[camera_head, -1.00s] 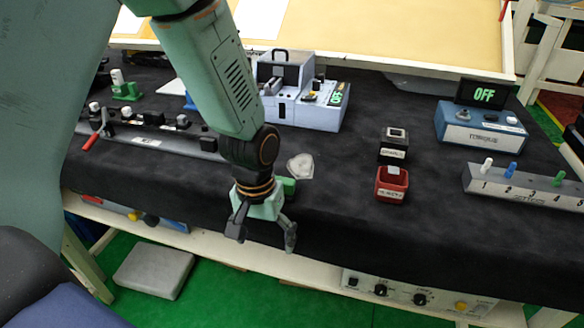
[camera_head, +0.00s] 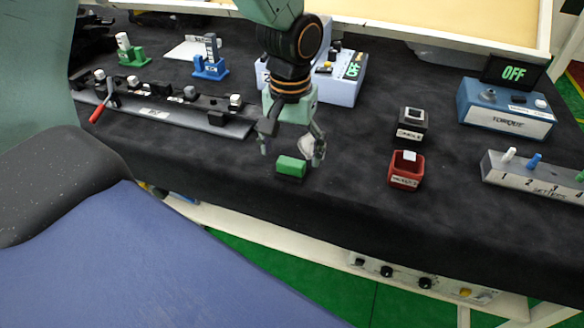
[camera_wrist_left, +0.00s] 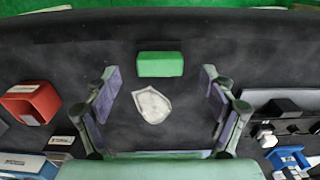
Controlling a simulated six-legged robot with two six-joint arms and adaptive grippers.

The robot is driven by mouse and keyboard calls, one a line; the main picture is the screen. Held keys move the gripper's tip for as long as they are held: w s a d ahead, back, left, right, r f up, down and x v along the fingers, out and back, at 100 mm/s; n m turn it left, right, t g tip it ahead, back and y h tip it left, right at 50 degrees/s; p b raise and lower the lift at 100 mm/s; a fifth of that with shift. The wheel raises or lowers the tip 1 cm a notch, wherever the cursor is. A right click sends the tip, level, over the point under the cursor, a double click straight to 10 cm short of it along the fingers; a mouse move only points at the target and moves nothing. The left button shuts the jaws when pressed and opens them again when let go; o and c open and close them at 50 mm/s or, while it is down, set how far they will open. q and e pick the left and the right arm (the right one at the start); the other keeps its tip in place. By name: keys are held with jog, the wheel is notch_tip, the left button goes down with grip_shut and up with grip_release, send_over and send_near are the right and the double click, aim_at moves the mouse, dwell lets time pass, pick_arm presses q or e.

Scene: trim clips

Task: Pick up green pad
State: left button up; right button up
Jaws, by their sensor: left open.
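The green pad (camera_head: 291,166) is a small block with a green top and dark lower part, lying on the black table cover near its front edge. In the left wrist view the green pad (camera_wrist_left: 160,64) sits beyond the fingertips, near the middle. My left gripper (camera_head: 291,150) is open and empty, just behind and above the pad in the head view, with its fingers on either side. In the left wrist view the left gripper (camera_wrist_left: 162,82) has its fingers spread wide, apart from the pad. My right gripper is not in view.
A pale shield-shaped piece (camera_wrist_left: 151,105) lies between my fingers in the wrist view, close to the pad. A red box (camera_head: 406,170) and a black box (camera_head: 412,124) stand to the right. A clip rail (camera_head: 165,105) lies left. The cover in front of the pad is clear.

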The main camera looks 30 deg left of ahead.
aim_at(291, 162)
pick_arm(q)
notch_tip(291, 162, down, 3)
jog(key=shift+a+r, duration=0.1)
jog(key=shift+a, duration=0.05)
jog(key=shift+d+f+b, duration=0.25)
jog(key=shift+f+b, duration=0.05)
jog(key=shift+a, duration=0.2)
jog(key=shift+c, duration=1.4)
jog(key=shift+w+d, duration=0.1)
jog(key=shift+d, duration=0.05)
jog(key=c, duration=1.2)
jog(key=shift+o, duration=0.2)
notch_tip(291, 162, up, 9)
jog(key=shift+f+p, duration=0.1)
jog(key=shift+p, duration=0.9)
jog(key=shift+r, duration=0.65)
